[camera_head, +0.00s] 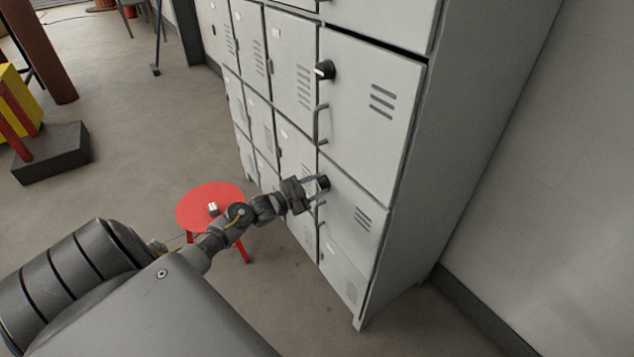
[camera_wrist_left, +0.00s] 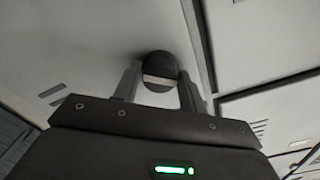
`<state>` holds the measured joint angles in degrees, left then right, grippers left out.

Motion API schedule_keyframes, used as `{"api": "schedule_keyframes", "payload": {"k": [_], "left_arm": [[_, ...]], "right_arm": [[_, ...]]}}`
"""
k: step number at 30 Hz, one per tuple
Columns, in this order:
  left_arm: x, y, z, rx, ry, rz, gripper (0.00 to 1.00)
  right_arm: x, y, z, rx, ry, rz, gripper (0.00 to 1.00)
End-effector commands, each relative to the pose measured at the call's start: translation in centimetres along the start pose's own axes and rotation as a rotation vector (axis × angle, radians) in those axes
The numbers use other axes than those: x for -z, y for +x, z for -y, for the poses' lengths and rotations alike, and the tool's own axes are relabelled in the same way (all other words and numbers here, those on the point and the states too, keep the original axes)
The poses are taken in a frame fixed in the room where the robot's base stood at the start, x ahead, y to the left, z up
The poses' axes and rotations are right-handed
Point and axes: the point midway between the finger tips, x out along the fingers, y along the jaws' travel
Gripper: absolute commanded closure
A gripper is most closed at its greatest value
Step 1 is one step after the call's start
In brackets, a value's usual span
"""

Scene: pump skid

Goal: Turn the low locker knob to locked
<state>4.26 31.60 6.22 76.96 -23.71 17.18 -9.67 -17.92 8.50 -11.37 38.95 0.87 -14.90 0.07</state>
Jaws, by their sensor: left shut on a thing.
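The low locker knob (camera_head: 324,182) is a small black round knob on a lower door of the grey lockers (camera_head: 352,212). In the left wrist view the knob (camera_wrist_left: 158,68) shows as a dark disc with a pale bar across it, between the two fingers. My left gripper (camera_head: 316,183) is at the door and shut on the knob; it also shows in the left wrist view (camera_wrist_left: 160,88). The pale bar lies roughly level in that view. The fingers hide part of the knob in the head view. My right gripper is not in view.
A higher black knob (camera_head: 325,69) and a door handle (camera_head: 321,124) stick out above my left gripper. A red round stool (camera_head: 208,203) with a small white item stands under my left arm.

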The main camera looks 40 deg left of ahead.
Motion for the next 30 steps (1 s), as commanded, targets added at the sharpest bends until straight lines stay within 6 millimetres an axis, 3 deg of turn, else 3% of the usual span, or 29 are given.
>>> {"api": "schedule_keyframes", "payload": {"k": [15,30], "left_arm": [[0.1,0.0,0.0,-0.001,-0.447,0.001,0.81],[0.0,0.0,-0.1,-0.002,-0.635,0.001,0.81]], "right_arm": [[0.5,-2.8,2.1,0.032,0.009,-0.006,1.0],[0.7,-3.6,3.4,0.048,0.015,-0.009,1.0]]}}
